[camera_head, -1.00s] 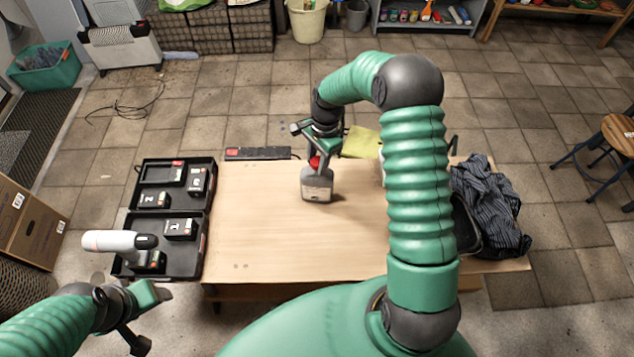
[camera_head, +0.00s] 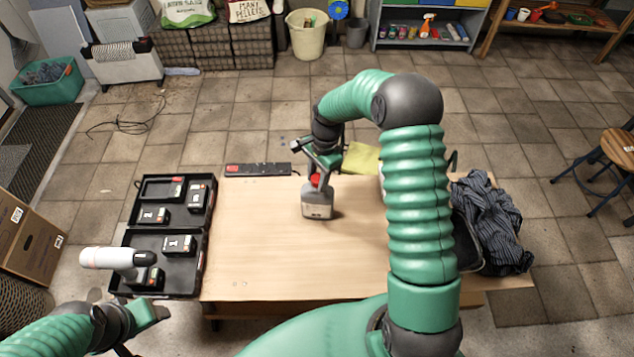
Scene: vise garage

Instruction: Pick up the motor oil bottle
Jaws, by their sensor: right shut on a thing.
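The motor oil bottle (camera_head: 318,206) is grey with a red cap and stands or hangs upright over the middle of the wooden table (camera_head: 260,262). My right gripper (camera_head: 319,177) is shut on it at the red cap. I cannot tell whether the base of the bottle touches the table. My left gripper (camera_head: 150,318) is at the lower left, outside the table's left edge, away from the bottle. Its fingers are partly cut off by the frame.
A power strip (camera_head: 258,169) and a yellow cloth (camera_head: 361,158) lie at the table's far edge. Striped cloth (camera_head: 489,220) is at the right. Table wood left of the bottle is clear.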

